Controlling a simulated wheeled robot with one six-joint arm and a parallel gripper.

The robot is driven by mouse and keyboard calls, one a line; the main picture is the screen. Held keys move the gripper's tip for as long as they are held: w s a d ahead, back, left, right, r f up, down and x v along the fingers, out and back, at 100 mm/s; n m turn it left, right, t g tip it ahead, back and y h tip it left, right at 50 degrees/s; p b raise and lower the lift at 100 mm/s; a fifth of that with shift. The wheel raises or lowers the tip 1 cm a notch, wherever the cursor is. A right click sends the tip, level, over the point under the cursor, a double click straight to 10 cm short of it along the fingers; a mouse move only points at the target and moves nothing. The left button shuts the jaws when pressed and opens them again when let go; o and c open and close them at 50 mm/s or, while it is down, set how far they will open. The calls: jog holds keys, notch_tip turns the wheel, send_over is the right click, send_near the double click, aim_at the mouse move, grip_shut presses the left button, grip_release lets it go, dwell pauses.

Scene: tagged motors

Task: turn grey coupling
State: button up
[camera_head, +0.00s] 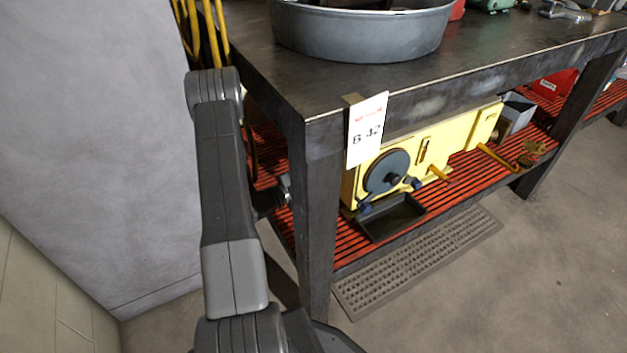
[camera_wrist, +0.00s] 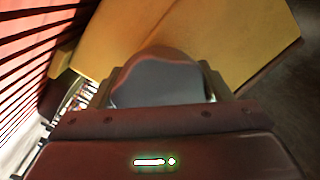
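In the wrist view a grey rounded part, seemingly the grey coupling (camera_wrist: 160,82), stands out in front of a yellow housing. My gripper (camera_wrist: 163,72) has one finger on each side of it, close to its edges. I cannot tell whether the fingers touch it. In the head view the yellow machine (camera_head: 440,146) sits on the red slatted shelf under the bench. My arm reaches in behind the front bench leg, which hides my fingers and the coupling there.
The bench leg (camera_head: 318,215) stands close to my wrist. A dark disc (camera_head: 386,171) with blue knobs is on the machine's front, above a black tray (camera_head: 392,217). A large metal basin (camera_head: 362,35) rests on the benchtop. A grey cabinet (camera_head: 95,140) is at left.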

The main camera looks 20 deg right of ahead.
jog(key=shift+c, duration=1.4)
